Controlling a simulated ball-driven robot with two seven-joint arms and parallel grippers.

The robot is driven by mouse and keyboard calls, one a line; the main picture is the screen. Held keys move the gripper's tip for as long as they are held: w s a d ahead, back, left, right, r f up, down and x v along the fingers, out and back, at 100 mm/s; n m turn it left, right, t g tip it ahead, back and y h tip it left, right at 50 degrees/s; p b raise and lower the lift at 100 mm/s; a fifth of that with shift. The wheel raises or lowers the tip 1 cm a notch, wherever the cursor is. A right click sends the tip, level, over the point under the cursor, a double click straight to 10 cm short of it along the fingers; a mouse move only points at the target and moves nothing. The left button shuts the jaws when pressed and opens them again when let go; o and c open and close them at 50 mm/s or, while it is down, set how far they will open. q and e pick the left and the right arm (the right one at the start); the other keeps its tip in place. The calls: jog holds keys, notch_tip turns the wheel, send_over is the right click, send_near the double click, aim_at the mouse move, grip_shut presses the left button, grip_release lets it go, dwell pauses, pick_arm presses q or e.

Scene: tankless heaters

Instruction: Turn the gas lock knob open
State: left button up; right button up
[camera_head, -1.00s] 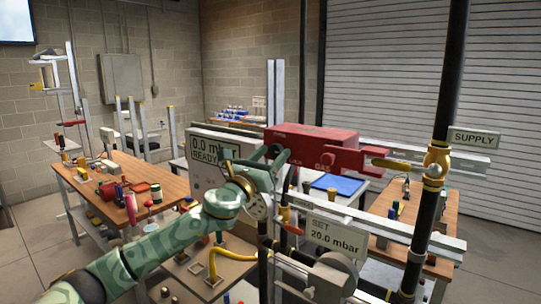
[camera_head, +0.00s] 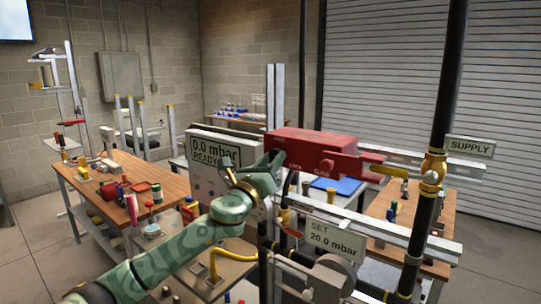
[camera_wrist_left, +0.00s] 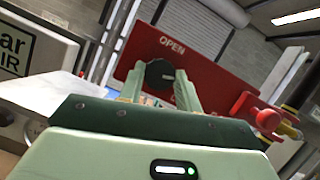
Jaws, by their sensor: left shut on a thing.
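The gas lock knob (camera_wrist_left: 158,72) is a dark round knob with a pale mark, on the front of the red gas lock box (camera_head: 310,142). In the left wrist view the box's red face (camera_wrist_left: 205,62) carries the word OPEN above the knob; other lettering is partly hidden by a finger. My left gripper (camera_head: 277,158) is at the left part of the box. In the left wrist view its two pale green fingers (camera_wrist_left: 160,82) are shut on the knob, one on each side. In the head view the gripper hides the knob. My right gripper is not in view.
A SET 20.0 mbar sign (camera_head: 335,240) stands below. A cluttered wooden bench (camera_head: 170,186) is left.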

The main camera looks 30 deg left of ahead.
pick_arm(q)
jog(key=n+g+y+p, duration=0.1)
jog(key=n+p, duration=0.4)
jog(key=n+g+y+p, duration=0.2)
jog(key=n+p, duration=0.3)
jog(key=n, duration=0.1)
jog(key=r+n+g+y+p, duration=0.1)
jog(key=n+y+p, duration=0.1)
jog(key=n+p, duration=0.3)
jog(key=shift+d+g+p, duration=0.25)
jog(key=shift+g+p, duration=0.15)
jog(key=shift+p, duration=0.05)
jog(key=shift+f+n+p, duration=0.15)
jog(key=shift+n+p, duration=0.95)
jog(key=shift+p, duration=0.15)
jog(key=o, duration=1)
jog(key=shift+c, duration=0.2)
jog(key=shift+s, duration=0.15)
jog(key=b+v, duration=0.1)
jog(key=v, duration=1.5)
jog(key=shift+r+b, duration=0.35)
jog(key=shift+b, duration=0.05)
jog(key=shift+g, duration=0.3)
